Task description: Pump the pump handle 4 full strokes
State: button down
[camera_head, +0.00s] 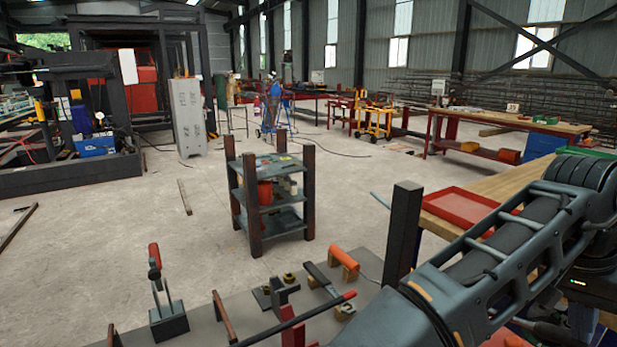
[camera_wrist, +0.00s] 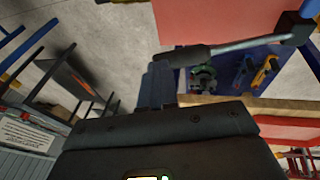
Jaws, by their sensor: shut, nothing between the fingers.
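A grey lever with a dark grip (camera_wrist: 185,55), which looks like the pump handle, lies across the upper right of the wrist view. Its rod runs right to a dark block (camera_wrist: 292,27). My gripper (camera_wrist: 165,110) shows as a dark body across the bottom of the wrist view, shut and empty. In the head view my arm fills the lower right, and the gripper is not visible there. I cannot pick out this lever for sure in the head view.
In the head view, a red-gripped lever on a grey block (camera_head: 169,322) and a dark bar with a red end (camera_head: 310,312) are on the near bench. A dark post (camera_head: 403,235) stands beside my arm. A red tray (camera_head: 462,207) lies on the wooden table. Open floor lies beyond.

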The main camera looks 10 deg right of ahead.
jog(key=shift+s+d+f+b, duration=0.1)
jog(key=shift+s+f+b, duration=0.2)
jog(key=shift+f, duration=0.45)
jog(key=shift+s+f+b, duration=0.1)
jog(key=shift+f+b, duration=0.2)
jog(key=shift+f, duration=0.45)
